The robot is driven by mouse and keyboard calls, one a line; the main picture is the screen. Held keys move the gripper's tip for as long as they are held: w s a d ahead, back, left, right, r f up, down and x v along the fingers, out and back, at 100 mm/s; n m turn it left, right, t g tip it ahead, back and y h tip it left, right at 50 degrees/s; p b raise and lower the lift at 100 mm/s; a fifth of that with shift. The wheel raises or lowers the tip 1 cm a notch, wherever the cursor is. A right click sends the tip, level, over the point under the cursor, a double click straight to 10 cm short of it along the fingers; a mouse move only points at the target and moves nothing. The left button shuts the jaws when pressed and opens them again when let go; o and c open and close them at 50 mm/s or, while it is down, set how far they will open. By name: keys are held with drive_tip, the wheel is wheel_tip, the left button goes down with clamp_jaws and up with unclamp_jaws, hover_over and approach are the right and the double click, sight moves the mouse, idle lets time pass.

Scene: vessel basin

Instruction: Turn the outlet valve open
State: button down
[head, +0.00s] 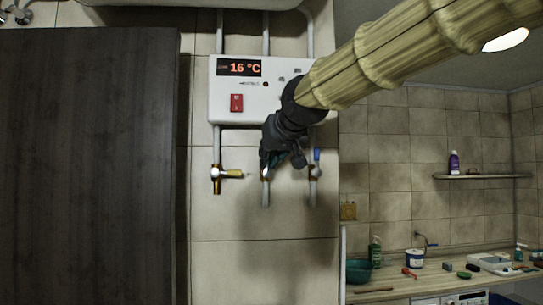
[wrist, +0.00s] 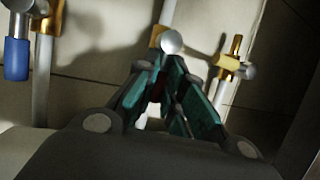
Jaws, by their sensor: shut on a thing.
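Three valves sit on the pipes below a white control box. My gripper (head: 270,157) is at the middle valve (head: 265,175), seen from above right in the head view, and hides most of it. In the wrist view my gripper (wrist: 163,75) has its teal-padded fingers closed together just below the middle valve's round silver end (wrist: 172,42). A dark red bit, likely its handle, shows between the fingers. The left valve (head: 216,173) has a yellow handle lying sideways. The right valve (head: 315,171) has a blue handle (wrist: 16,58) pointing up in the head view.
The control box (head: 237,104) reads 16 °C and has a red switch (head: 236,103). A dark cabinet panel (head: 90,160) fills the left. A counter (head: 440,276) with a teal basin (head: 358,271) and small items is at lower right. Tiled wall below the valves is clear.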

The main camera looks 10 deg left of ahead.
drive_tip(key=shift+a+f, duration=0.15)
drive_tip(key=shift+f, duration=0.65)
drive_tip(key=c, duration=1.5)
unclamp_jaws()
drive_tip(key=shift+s, duration=0.15)
drive_tip(key=shift+r+v, duration=0.15)
drive_tip(key=shift+v, duration=2.75)
drive_tip(key=shift+r+v, duration=0.2)
drive_tip(key=shift+v, duration=2.7)
